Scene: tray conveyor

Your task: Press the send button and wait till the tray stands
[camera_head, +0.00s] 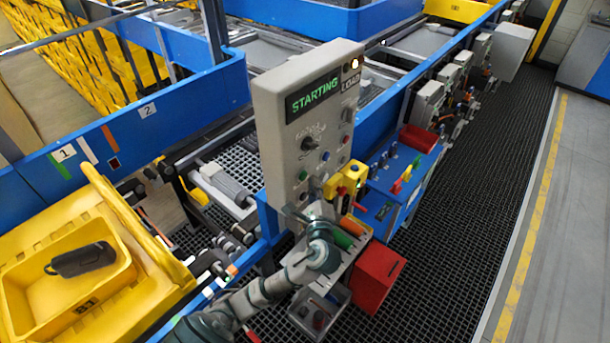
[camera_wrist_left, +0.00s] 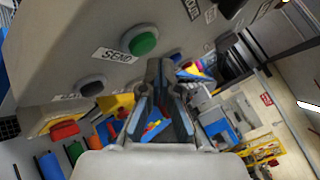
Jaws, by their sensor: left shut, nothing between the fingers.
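The green send button (camera_wrist_left: 143,41), with its SEND label (camera_wrist_left: 118,56), shows in the left wrist view on the grey control panel (camera_head: 265,110). The panel's display (camera_head: 314,96) reads STARTING in green letters. My left gripper (camera_head: 319,187) is at the lower part of the panel's face. In the wrist view its fingers (camera_wrist_left: 163,68) are together and empty, just beside the green button; I cannot tell whether they touch the panel. A yellow tray (camera_head: 118,263) marked 81 is at the left with a dark case (camera_head: 82,259) in it. My right gripper is not in view.
A red box (camera_head: 377,277) and a grey bin (camera_head: 318,310) sit below the panel. A blue unit with coloured handles (camera_head: 395,185) stands to its right. Blue conveyor rails (camera_head: 190,105) run behind. The dark grated walkway (camera_head: 480,210) on the right is clear.

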